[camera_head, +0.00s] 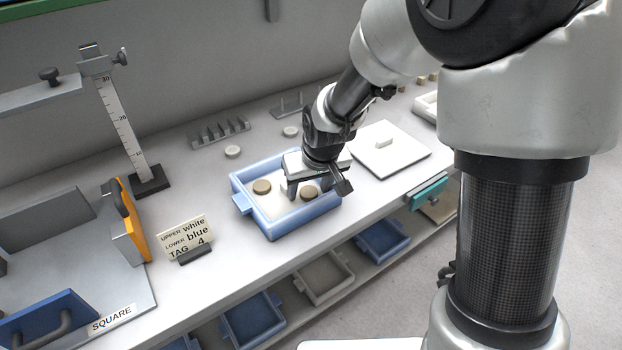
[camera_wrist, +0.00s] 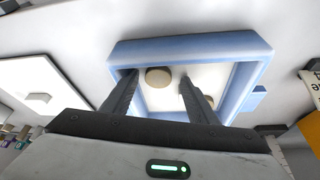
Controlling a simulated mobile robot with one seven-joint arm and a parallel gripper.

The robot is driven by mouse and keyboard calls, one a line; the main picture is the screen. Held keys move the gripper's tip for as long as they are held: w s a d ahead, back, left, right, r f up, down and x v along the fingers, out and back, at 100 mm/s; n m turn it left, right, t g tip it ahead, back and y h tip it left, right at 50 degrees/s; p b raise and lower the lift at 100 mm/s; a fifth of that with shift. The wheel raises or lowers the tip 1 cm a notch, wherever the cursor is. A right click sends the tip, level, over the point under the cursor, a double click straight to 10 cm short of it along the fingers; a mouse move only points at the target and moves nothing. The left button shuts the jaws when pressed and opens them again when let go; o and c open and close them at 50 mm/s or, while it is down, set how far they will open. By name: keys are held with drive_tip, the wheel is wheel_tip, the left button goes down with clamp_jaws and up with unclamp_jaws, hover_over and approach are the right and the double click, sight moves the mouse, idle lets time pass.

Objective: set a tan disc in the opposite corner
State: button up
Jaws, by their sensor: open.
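A blue tray (camera_head: 286,228) with a pale floor stands on the bench; it also shows in the wrist view (camera_wrist: 190,46). Two tan discs lie in it. One disc (camera_head: 262,187) is toward the tray's left side, and the other disc (camera_head: 309,195) is toward the right, beneath my gripper. My gripper (camera_head: 309,187) is open over the tray and points down. In the wrist view, one tan disc (camera_wrist: 158,78) appears between the open fingers, and the other (camera_wrist: 209,101) is partly hidden by a finger. I cannot tell whether the fingers touch the disc.
A sign (camera_head: 184,236) reads "UPPER white, LOWER blue, TAG 4". A white plate with a block (camera_head: 389,150) lies right of the tray. Pale discs (camera_head: 232,152) and a grey rack (camera_head: 219,133) are behind. A height gauge (camera_head: 122,118) stands left. Bins (camera_head: 382,241) sit below.

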drive_tip(key=p+v, duration=0.3)
drive_tip(key=v, duration=1.4)
